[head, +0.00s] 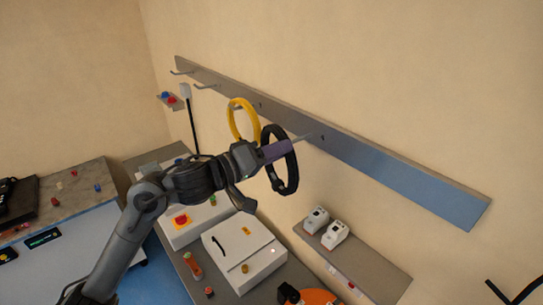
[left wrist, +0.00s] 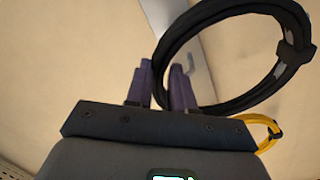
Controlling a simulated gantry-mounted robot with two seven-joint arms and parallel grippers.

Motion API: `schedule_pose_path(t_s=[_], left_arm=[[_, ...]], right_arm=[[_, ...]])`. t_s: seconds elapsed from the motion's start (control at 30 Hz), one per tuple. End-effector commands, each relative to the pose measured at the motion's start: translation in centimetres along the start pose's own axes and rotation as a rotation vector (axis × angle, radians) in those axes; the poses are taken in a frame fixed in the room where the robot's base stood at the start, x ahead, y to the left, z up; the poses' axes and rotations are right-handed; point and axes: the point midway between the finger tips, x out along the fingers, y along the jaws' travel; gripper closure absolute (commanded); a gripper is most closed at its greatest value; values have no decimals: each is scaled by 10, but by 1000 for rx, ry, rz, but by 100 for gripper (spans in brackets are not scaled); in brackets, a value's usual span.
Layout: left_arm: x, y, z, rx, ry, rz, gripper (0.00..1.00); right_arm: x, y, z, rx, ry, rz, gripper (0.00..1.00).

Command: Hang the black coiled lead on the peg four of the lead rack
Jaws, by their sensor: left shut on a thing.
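The black coiled lead (head: 291,176) is a round black loop with a small clip. My left gripper (head: 276,151) is shut on it, and the loop hangs upright at the purple fingers. In the left wrist view the lead (left wrist: 236,103) loops to the right of my left gripper (left wrist: 164,85); the grip point is partly hidden. The lead rack (head: 370,163) is a long grey bar on the wall with pegs along it. Peg four (head: 303,138) sticks out just beyond the fingertips. I cannot tell whether the loop is around it. My right gripper is not in view.
A yellow coiled lead (head: 236,118) hangs on the peg to the left, close to my gripper. Two left pegs (head: 205,86) are bare. Below are a white box (head: 243,258) and a shelf (head: 365,262) with white devices. The rack's right part is clear.

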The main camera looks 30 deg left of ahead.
Motion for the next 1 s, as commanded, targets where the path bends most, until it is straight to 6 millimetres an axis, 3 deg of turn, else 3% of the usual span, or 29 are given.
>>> schedule_pose_path(t_s=[1.0], left_arm=[[58, -8, -3, 0, 2, 4, 100]], right_arm=[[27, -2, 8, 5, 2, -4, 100]])
